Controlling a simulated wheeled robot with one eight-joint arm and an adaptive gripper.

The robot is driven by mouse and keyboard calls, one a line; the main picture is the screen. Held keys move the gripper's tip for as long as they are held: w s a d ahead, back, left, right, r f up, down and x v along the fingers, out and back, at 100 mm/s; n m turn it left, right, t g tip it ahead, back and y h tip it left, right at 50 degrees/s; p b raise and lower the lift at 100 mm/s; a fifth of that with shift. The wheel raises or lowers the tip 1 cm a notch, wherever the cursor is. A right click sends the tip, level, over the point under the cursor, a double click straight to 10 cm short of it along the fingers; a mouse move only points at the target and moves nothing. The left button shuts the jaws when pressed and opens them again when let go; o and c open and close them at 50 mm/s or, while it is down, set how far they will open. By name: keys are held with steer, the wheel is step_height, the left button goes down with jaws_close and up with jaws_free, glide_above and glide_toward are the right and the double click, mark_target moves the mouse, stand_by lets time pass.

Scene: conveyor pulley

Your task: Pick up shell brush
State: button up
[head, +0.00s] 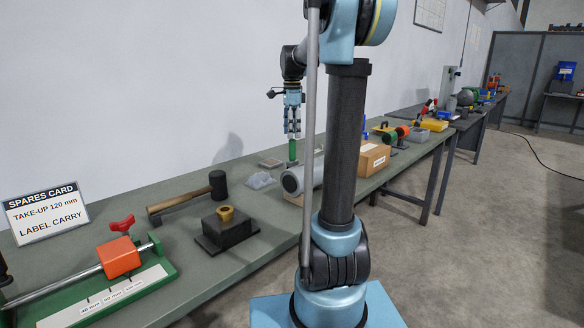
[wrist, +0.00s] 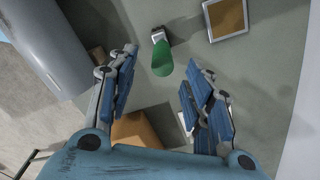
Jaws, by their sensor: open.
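The shell brush appears to be the green-handled piece (wrist: 162,60) with a dark and pale end (wrist: 158,35) in the wrist view. In the head view its green part (head: 292,150) stands upright on the bench, just under my gripper (head: 292,128). In the wrist view my gripper (wrist: 162,72) is open. Its blue fingers lie to either side of the green handle, with gaps on both sides. I cannot tell how far the fingertips are above it. Nothing is held.
A large grey cylinder (head: 292,181) lies close to the brush, with a cardboard box (head: 374,160) beyond. A small framed tray (head: 271,163) and grey cloth (head: 260,181) lie nearby. A mallet (head: 190,194) and a brass-topped block (head: 226,230) are nearer. The wall runs behind the bench.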

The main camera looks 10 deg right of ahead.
mark_target(292, 145)
steer(key=shift+w+d+f, duration=0.1)
steer(key=shift+w+f, duration=0.05)
steer(key=shift+f, duration=1.5)
steer(key=shift+w+d+f, duration=0.1)
steer(key=shift+f, duration=1.55)
jaws_close()
